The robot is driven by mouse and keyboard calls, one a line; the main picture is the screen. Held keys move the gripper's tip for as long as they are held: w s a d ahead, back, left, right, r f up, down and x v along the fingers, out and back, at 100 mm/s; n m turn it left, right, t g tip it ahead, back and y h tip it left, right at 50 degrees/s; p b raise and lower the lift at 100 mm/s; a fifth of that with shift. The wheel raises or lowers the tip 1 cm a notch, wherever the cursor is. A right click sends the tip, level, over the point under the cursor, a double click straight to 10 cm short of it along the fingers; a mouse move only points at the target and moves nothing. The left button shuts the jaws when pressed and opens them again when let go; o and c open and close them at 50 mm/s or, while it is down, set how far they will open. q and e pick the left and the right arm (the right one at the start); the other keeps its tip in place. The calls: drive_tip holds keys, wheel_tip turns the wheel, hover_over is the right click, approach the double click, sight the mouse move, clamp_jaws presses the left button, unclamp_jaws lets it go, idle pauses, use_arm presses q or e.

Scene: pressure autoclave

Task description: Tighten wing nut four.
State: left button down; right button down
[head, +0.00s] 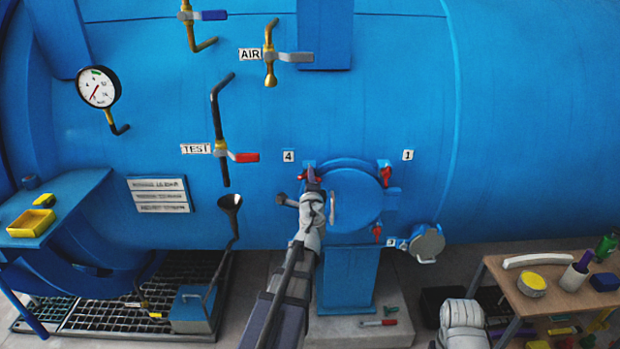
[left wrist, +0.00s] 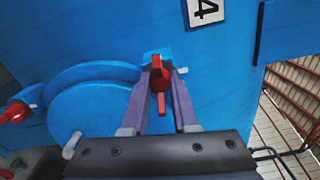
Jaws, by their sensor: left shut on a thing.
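Wing nut four is red and sits at the upper left of the round blue door (head: 355,196), beside the "4" label (head: 289,156). In the left wrist view the red wing nut (left wrist: 158,88) stands between the two purple fingers of my left gripper (left wrist: 161,84), one wing pointing toward the camera. In the head view my left gripper (head: 312,183) reaches up to the door's upper-left rim and covers most of this nut. It is shut on the nut. My right gripper does not show.
A red wing nut (head: 385,176) sits by the "1" label (head: 407,155), and another (head: 377,232) lower right on the door. A funnel (head: 230,202) and the red-handled TEST valve (head: 243,157) are left. A wooden table (head: 530,305) with tools stands lower right.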

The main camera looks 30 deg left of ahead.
use_arm(q)
drive_tip(key=shift+s+f+m, duration=0.1)
drive_tip(key=shift+s+m, duration=0.05)
drive_tip(key=shift+m, duration=7.85)
drive_tip(key=c, duration=0.7)
unclamp_jaws()
drive_tip(key=v, duration=0.7)
drive_tip(key=shift+s+d, duration=0.15)
drive_tip(key=shift+s, duration=0.2)
